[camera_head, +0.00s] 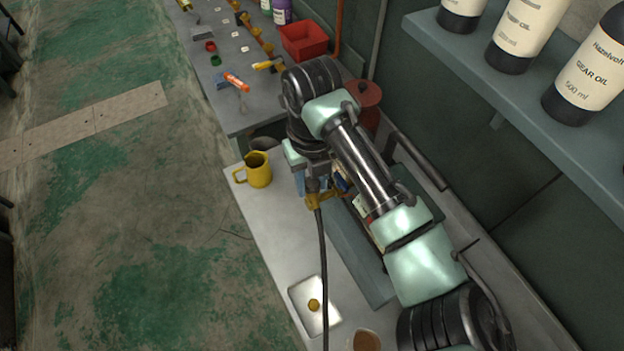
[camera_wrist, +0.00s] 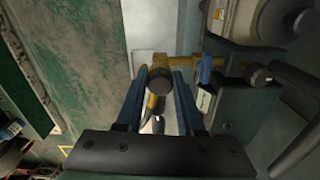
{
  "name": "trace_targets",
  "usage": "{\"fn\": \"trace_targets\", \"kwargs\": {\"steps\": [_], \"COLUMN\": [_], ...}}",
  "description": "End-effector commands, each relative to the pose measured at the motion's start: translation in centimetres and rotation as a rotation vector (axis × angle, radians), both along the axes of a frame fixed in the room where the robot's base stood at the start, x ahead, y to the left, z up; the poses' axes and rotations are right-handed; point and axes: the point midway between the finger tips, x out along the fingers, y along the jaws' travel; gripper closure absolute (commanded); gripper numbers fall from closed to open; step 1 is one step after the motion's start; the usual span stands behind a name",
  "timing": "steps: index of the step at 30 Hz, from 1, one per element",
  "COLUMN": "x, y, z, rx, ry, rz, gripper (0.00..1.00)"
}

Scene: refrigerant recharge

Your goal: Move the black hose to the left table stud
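The black hose (camera_head: 323,265) runs from a brass fitting (camera_head: 318,200) below my gripper down past the picture's bottom edge. My gripper (camera_wrist: 159,72) points down at this fitting. In the wrist view its two blue fingers stand apart, one on each side of a dark round hose end (camera_wrist: 160,83) with a yellow part below it. A gap shows beside the left finger; I see no clear grip. A brass stud (camera_head: 314,304) stands on a pale square plate (camera_head: 300,290) on the table.
A blue-handled brass valve (camera_wrist: 206,68) sits close to the right finger. A yellow mug (camera_head: 257,170) stands left of my gripper. A brown round thing (camera_head: 366,341) is at the bottom edge. Bottles (camera_head: 586,75) stand on the right shelf.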

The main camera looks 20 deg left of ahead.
Motion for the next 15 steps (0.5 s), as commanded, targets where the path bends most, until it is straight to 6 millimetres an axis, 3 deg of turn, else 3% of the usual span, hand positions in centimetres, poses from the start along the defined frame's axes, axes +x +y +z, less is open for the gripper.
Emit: {"fn": "trace_targets", "kwargs": {"steps": [1,6,15], "x": [0.03,0.03,0.03], "y": [0.05,0.03,0.01], "z": [0.08,0.05,0.12], "rx": [0.002,0.001,0.001], "ry": [-0.002,-0.001,-0.001], "rz": [0.0,-0.001,-0.001], "gripper": [0.54,0.28,0.28]}}
